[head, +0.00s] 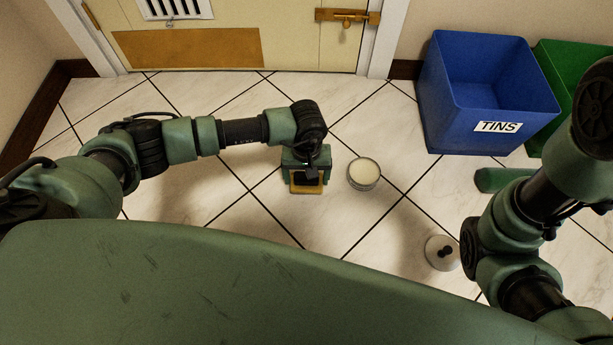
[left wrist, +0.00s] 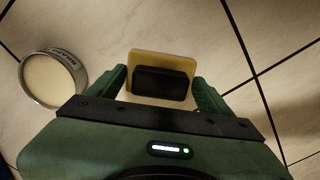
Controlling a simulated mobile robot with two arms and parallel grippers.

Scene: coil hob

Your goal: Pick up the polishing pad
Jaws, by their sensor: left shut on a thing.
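The polishing pad (head: 307,189) is a yellowish block with a black grip on top. It is low over or on the tiled floor near the middle of the head view; I cannot tell whether it touches the tiles. My left gripper (head: 306,171) is above it, shut on its black grip. In the left wrist view the pad (left wrist: 160,57) shows between the two green fingers of my left gripper (left wrist: 162,84), which flank the black grip. Part of the pad is hidden under the grip. My right arm is at the right, but its gripper does not show.
A round open tin (head: 363,174) with pale contents stands just right of the pad. A white round thing with a black knob (head: 441,252) lies further right. A blue TINS bin (head: 490,95) and a green bin (head: 571,70) stand by the wall. Floor left of the pad is clear.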

